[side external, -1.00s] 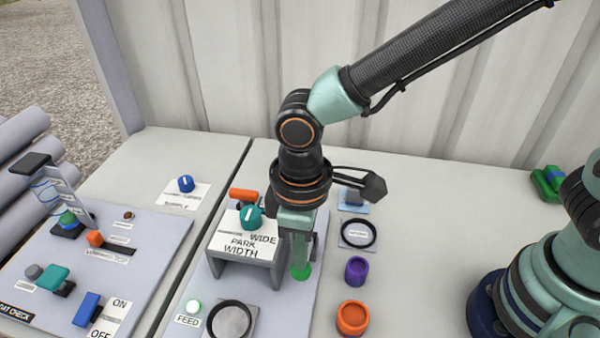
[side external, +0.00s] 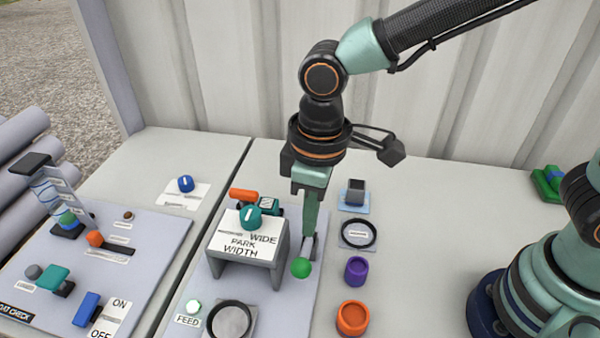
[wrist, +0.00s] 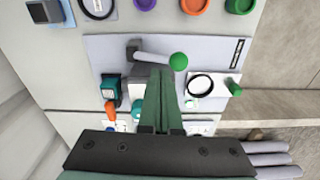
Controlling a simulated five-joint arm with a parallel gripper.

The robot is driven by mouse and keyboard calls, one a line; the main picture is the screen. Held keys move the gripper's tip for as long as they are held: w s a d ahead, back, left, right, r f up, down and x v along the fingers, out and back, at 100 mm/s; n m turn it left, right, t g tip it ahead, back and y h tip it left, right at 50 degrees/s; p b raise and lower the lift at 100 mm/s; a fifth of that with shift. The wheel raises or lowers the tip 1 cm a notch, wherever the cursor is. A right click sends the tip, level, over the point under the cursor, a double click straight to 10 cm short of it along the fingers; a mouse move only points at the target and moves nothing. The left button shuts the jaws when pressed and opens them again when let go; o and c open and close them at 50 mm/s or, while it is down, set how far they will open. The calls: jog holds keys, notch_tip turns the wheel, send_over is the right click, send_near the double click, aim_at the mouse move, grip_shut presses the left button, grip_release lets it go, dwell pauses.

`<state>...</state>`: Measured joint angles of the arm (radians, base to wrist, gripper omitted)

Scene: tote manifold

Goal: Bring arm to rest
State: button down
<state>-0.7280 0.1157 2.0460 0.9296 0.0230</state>
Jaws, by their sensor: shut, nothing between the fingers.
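My gripper (side external: 308,235) hangs from the arm over the middle panel, its green fingers pressed together and empty. In the wrist view the closed fingers (wrist: 160,72) point toward a grey lever shaft just left of its green ball knob (wrist: 178,61). In the side view the green ball (side external: 301,267) sits just below and left of the fingertips, clear of them. Whether the fingertips touch the shaft, I cannot tell.
A raised grey stand with a teal PARK WIDTH knob (side external: 251,217) is close left of the fingers. A purple cup (side external: 356,270), an orange cup (side external: 353,319) and a black ring (side external: 358,233) stand to the right.

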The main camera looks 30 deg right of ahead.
jog(key=d+r+m+t, duration=0.2)
jog(key=d+r+m, duration=0.2)
jog(key=d, duration=0.8)
jog(key=w+d+r+m+t, duration=0.1)
jog(key=d+r+m+t, duration=0.2)
jog(key=d, duration=0.9)
notch_tip(320, 180, up, 2)
jog(key=shift+d+r+m, duration=0.2)
jog(key=shift+d+m, duration=0.1)
jog(key=shift+m, duration=0.2)
